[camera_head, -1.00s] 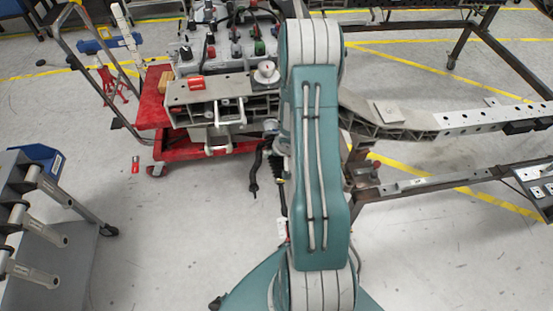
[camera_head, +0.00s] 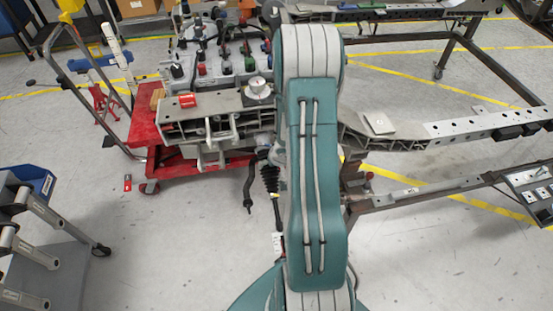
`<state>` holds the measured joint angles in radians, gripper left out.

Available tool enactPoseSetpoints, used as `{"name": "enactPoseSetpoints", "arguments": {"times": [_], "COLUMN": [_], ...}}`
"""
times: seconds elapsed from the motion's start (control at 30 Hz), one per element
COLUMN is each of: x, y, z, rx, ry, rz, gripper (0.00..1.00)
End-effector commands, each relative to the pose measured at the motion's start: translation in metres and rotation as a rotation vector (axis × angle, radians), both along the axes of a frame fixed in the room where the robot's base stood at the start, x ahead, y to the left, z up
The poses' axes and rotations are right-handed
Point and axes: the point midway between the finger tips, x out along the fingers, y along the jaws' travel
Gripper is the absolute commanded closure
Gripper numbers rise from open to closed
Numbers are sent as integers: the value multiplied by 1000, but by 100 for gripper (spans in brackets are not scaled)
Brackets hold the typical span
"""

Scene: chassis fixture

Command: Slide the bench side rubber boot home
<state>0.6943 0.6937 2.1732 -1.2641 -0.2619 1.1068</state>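A black ribbed rubber boot (camera_head: 271,178) shows just left of my arm, on a thin rod (camera_head: 276,215) that runs down toward the floor. A white tag (camera_head: 277,243) is on the lower part of the rod. The boot's upper end is near the grey metal chassis part (camera_head: 228,128), and I cannot tell how it is seated. My teal and grey arm covers the middle of the view and hides what is right of the boot. My gripper is not visible.
A red cart (camera_head: 143,129) stands under the left chassis part. A dark curved arm (camera_head: 248,188) hangs left of the boot. A perforated grey rail (camera_head: 465,126) extends to the right. A grey shelf cart (camera_head: 60,265) stands at lower left. Open floor lies between.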

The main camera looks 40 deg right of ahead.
Motion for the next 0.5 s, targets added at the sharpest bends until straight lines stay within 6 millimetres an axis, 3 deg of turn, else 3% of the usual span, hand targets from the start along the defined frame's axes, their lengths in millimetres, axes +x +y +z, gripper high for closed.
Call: {"name": "enactPoseSetpoints", "arguments": {"times": [0.1,0.5], "x": [-8,-27], "y": [0,1], "z": [19,63], "rx": [-4,-2], "ry": [-2,-1], "rz": [1,-1], "gripper": [0,0]}}
